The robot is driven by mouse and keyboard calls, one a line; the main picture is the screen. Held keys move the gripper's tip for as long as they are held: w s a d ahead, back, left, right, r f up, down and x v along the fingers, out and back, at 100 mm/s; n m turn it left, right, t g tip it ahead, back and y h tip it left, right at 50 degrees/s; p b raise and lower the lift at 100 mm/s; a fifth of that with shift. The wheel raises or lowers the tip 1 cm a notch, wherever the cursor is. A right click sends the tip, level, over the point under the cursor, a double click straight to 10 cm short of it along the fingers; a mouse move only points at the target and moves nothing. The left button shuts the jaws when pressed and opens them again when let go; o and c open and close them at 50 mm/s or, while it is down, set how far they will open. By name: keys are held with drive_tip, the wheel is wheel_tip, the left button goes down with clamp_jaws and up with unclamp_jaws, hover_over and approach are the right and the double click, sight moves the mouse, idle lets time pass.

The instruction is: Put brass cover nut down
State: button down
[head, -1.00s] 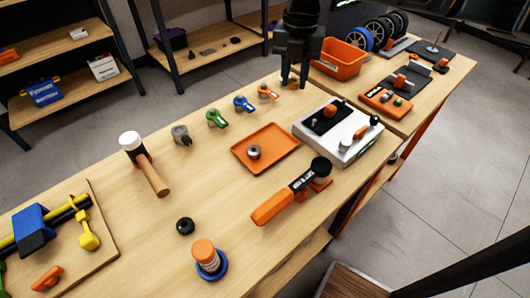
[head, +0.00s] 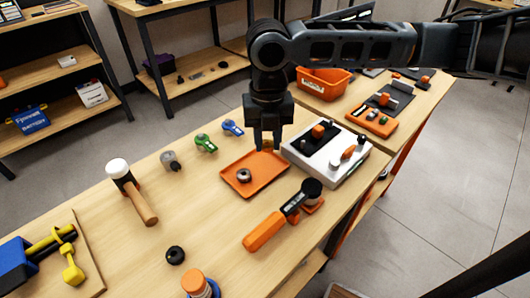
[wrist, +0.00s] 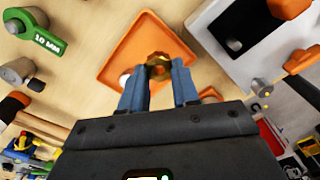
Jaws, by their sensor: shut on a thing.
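My gripper (head: 267,146) points down above the back part of the orange tray (head: 262,187). In the wrist view, the blue fingers of my gripper (wrist: 158,72) are shut on the brass cover nut (wrist: 157,60), a gold ring-like part. The nut is over the tray (wrist: 138,40) in that view. In the head view the nut (head: 268,146) is mostly hidden between the fingertips. The nut seems to be above the tray; I cannot tell the exact gap. A grey metal part (head: 243,175) sits in the tray's left half.
A white box (head: 318,170) with a black top stands right of the tray. An orange-handled tool (head: 270,228) lies in front. A mallet (head: 131,190), a green tool (head: 205,143) and a blue one (head: 232,128) are left. The tray's front right is bare.

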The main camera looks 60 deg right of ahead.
sight(265, 146)
drive_tip(key=shift+w+a+f, duration=0.1)
drive_tip(key=shift+a+f, duration=0.2)
drive_tip(key=shift+a, duration=0.05)
drive_tip(key=shift+f, duration=1.9)
drive_tip(key=shift+f, duration=0.15)
drive_tip(key=c, duration=1.1)
unclamp_jaws()
wheel_tip(265, 146, up, 12)
drive_tip(key=shift+r, duration=0.2)
